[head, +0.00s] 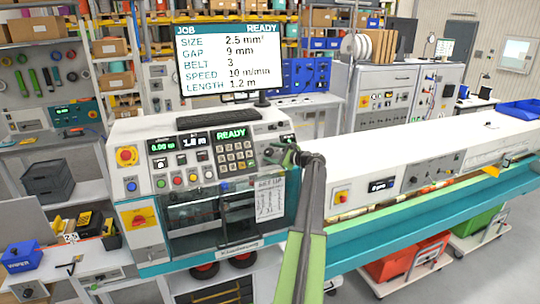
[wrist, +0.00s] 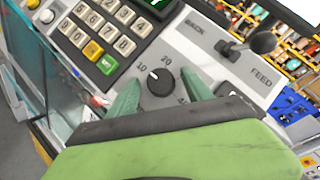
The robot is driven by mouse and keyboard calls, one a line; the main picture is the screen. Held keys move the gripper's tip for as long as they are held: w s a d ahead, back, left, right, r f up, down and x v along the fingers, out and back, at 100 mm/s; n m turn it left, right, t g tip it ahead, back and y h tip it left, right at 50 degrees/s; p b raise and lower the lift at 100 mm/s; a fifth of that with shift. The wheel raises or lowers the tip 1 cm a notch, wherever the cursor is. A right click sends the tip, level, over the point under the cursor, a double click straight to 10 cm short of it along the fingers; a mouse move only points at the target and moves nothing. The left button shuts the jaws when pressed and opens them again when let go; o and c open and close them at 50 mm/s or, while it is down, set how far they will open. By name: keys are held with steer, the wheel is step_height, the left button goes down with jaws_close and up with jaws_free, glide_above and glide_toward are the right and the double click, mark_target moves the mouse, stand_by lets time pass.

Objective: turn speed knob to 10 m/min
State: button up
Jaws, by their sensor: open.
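The speed knob (wrist: 159,82) is a black round dial on the grey panel, with labels 10 and 20 above it and a partly hidden 40 at its lower right. Its white mark points to the upper left, close to the 10. My gripper (wrist: 160,90) is open, with one green finger on each side of the knob. I cannot tell whether either finger touches it. In the head view my gripper (head: 280,154) is at the right end of the machine's control panel and hides the knob. The job screen (head: 230,58) reads speed 10 m/min.
A number keypad (wrist: 95,35) lies left of the knob. A back/feed lever (wrist: 250,44) sticks up to its right. The panel display (head: 230,134) reads READY.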

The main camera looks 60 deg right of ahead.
steer(key=p+v, duration=0.2)
steer(key=v, duration=1.5)
steer(key=shift+s+p, duration=0.2)
steer(key=shift+p, duration=0.2)
